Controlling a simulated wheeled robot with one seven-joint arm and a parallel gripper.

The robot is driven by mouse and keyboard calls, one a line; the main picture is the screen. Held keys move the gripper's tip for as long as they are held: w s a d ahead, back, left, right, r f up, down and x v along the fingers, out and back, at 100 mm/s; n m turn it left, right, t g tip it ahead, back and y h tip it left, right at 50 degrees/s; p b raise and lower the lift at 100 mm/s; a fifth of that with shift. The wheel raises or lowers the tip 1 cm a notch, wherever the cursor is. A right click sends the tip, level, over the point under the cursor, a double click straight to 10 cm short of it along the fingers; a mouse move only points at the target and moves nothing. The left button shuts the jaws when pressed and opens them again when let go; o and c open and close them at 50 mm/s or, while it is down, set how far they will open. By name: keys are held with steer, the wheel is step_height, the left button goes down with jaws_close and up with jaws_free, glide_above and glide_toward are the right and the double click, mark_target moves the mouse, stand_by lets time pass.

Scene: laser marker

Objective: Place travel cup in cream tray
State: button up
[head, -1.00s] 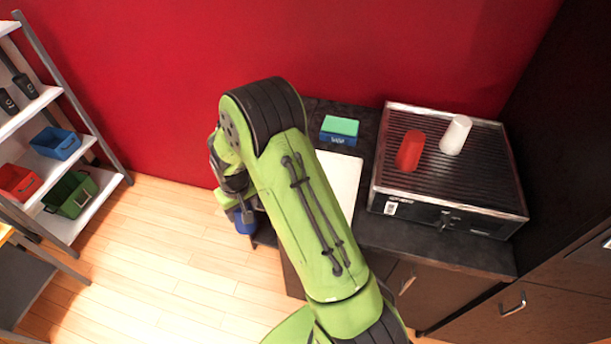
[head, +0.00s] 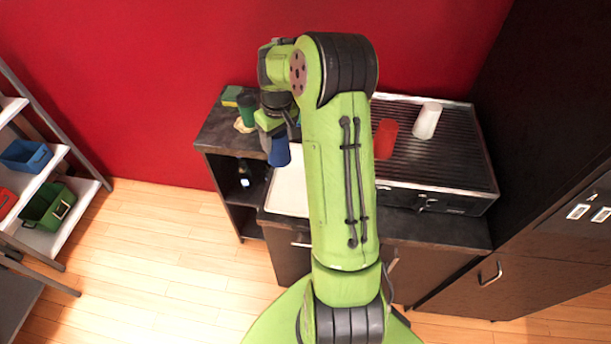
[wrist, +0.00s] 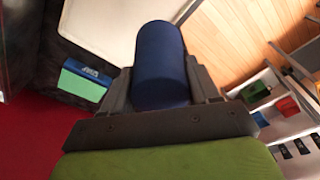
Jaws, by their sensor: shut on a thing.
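A dark blue travel cup (head: 280,152) hangs from my gripper (head: 277,130) near the upper left edge of the cream tray. In the wrist view my gripper (wrist: 160,78) has a finger on each side of the blue cup (wrist: 160,60). The cream tray (head: 289,193) lies flat on the dark counter, its right part hidden by my arm. It also shows at the top of the wrist view (wrist: 105,28), where its visible part looks empty. The cup's height above the tray is hard to tell.
A green cup (head: 247,109) stands on the counter at the left. A red cup (head: 386,138) and a white cup (head: 427,121) stand on the ribbed machine bed (head: 445,160) at the right. A shelf with bins (head: 50,205) is at far left.

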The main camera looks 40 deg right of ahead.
steer(key=s+d+r, duration=0.3)
steer(key=d+r, duration=0.2)
steer(key=d, duration=0.1)
steer(key=f+b, duration=0.1)
steer(key=f, duration=0.4)
steer(key=f+b, duration=0.1)
steer(key=f, duration=0.5)
steer(key=f+b, duration=0.1)
steer(key=f, duration=0.4)
steer(key=shift+s+d+f, duration=0.2)
steer(key=shift+s+f, duration=0.05)
steer(key=shift+f, duration=0.15)
steer(key=shift+f+b, duration=0.2)
steer(key=shift+b, duration=0.2)
steer(key=o, duration=1.1)
steer(key=shift+o, duration=0.2)
